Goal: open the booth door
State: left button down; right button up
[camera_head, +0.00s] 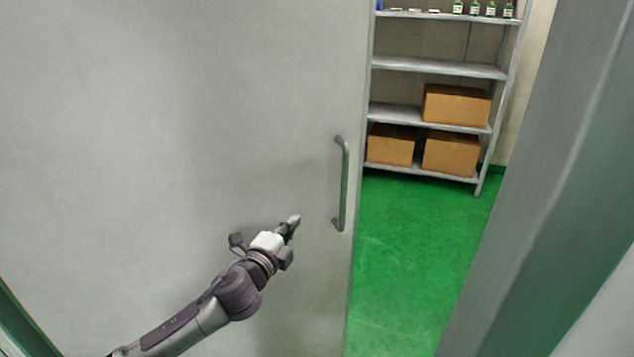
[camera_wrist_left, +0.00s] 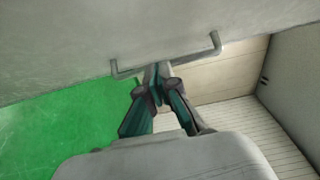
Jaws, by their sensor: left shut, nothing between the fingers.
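The booth door (camera_head: 180,110) is a large plain grey panel filling the left and middle of the head view. It stands partly open, with a gap along its right edge. Its bar handle (camera_head: 343,185) is upright near that edge and also shows in the left wrist view (camera_wrist_left: 190,60). My left gripper (camera_head: 294,222) is shut and empty, left of the handle's lower end, with a visible space between them in the head view. In the left wrist view its fingertips (camera_wrist_left: 158,72) overlap the handle's outline; depth is hard to tell. My right gripper is not in view.
Through the gap is clear green floor (camera_head: 410,260). A metal shelf (camera_head: 440,68) with cardboard boxes (camera_head: 455,105) and small bottles (camera_head: 474,8) stands beyond. A grey frame post (camera_head: 555,200) bounds the opening on the right.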

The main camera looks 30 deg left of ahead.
pick_arm(q)
jog(key=p, duration=0.2)
send_near(313, 185)
jog(key=w+d, duration=0.2)
jog(key=w, duration=0.1)
jog(key=shift+w+a+p, duration=0.5)
jog(key=shift+w+a, duration=0.5)
jog(key=shift+w, duration=0.25)
jog(key=shift+w+a, duration=0.3)
jog(key=shift+a, duration=0.15)
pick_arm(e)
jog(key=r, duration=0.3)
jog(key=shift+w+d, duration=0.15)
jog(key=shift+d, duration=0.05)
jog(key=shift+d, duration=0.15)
